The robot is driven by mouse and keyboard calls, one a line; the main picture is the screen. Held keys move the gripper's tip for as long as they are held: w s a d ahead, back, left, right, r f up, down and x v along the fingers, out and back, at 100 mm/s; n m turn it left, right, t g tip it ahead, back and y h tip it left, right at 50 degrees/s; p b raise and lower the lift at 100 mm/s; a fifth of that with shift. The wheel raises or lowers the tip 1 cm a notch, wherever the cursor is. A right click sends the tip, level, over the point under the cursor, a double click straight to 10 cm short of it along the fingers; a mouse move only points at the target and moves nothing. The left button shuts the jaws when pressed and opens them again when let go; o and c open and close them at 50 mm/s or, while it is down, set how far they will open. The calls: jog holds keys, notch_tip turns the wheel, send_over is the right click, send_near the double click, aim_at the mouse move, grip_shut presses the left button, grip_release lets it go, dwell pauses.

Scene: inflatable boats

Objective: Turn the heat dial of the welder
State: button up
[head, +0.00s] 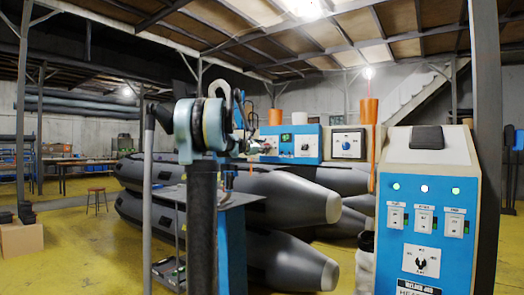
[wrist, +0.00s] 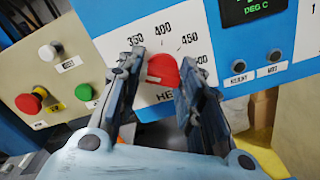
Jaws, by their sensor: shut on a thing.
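The red heat dial (wrist: 164,70) sits on a white plate of the welder's blue panel (wrist: 113,42) in the wrist view. The numbers 350, 400, 450 and a partly hidden 500 ring it, and its pale pointer mark faces left. My gripper (wrist: 162,60) has one finger on each side of the dial and is shut on it. The lettering below the dial is partly covered by my gripper. In the head view, my gripper (head: 262,145) reaches the left end of the welder's blue and white panel (head: 322,144); the dial cannot be made out there.
Red, green and white buttons sit on a beige box (wrist: 60,75) left of the dial. A green display (wrist: 252,10) is at upper right. In the head view, a beige and blue control cabinet (head: 427,175) stands at right, and grey boat tubes (head: 285,195) lie behind my arm.

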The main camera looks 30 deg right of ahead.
jog(key=shift+s+f+m, duration=0.1)
jog(key=shift+f+m, duration=0.05)
jog(key=shift+m, duration=15.35)
jog(key=o, duration=1.1)
jog(key=shift+c, duration=0.2)
jog(key=v, duration=1.1)
jog(key=shift+a, duration=0.4)
